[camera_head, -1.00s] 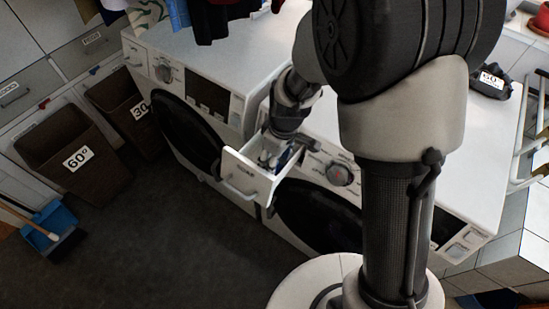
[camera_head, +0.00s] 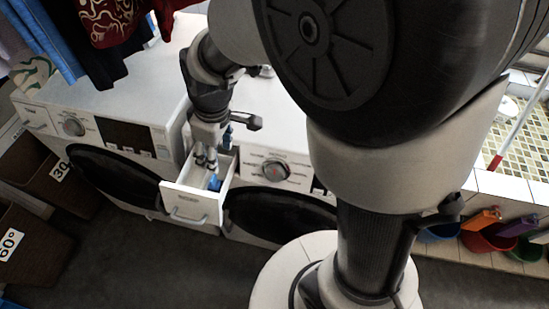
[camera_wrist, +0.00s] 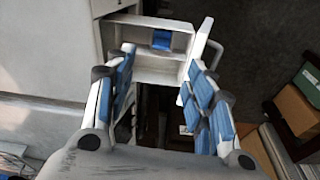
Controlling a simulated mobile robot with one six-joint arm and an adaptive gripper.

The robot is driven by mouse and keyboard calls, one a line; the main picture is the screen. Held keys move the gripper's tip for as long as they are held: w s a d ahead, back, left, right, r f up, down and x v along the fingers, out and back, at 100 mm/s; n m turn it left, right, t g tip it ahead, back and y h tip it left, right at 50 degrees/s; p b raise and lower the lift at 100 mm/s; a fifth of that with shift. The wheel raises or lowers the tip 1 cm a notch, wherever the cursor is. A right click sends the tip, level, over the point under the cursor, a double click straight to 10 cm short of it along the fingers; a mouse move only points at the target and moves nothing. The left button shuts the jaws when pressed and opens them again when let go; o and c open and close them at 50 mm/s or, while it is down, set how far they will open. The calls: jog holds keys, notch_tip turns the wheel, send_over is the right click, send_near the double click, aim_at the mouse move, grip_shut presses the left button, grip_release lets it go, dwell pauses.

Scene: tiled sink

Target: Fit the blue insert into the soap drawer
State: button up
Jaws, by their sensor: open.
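The white soap drawer (camera_head: 193,204) is pulled out from the front of the right washing machine. A small blue piece, seemingly the blue insert (camera_head: 214,183), sits inside the drawer. In the wrist view the blue insert (camera_wrist: 162,40) lies in a compartment of the drawer (camera_wrist: 150,72), at the top of the picture. My gripper (camera_head: 206,160) points down over the drawer. In the wrist view my gripper (camera_wrist: 160,62) has its blue-padded fingers spread, with nothing held between them. The insert shows beyond the fingertips, apart from them. Whether it is fully seated cannot be told.
A second washing machine (camera_head: 75,150) stands directly to the left. Hanging clothes (camera_head: 110,30) are above it. Brown baskets (camera_head: 35,240) stand at the far left. Coloured buckets (camera_head: 485,240) are at the right. The dark floor before the drawer is clear.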

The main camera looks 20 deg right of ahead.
jog(key=s+d+r+m+t, duration=0.1)
jog(key=s+d+r+m, duration=0.3)
jog(key=s, duration=0.4)
jog(key=s+d+r+m+t+h, duration=0.1)
jog(key=s+d+r+m+t, duration=0.1)
jog(key=s+d+r+m, duration=0.3)
jog(key=s+r, duration=0.3)
jog(key=s, duration=0.1)
jog(key=shift+s+d, duration=0.2)
jog(key=shift+d, duration=0.2)
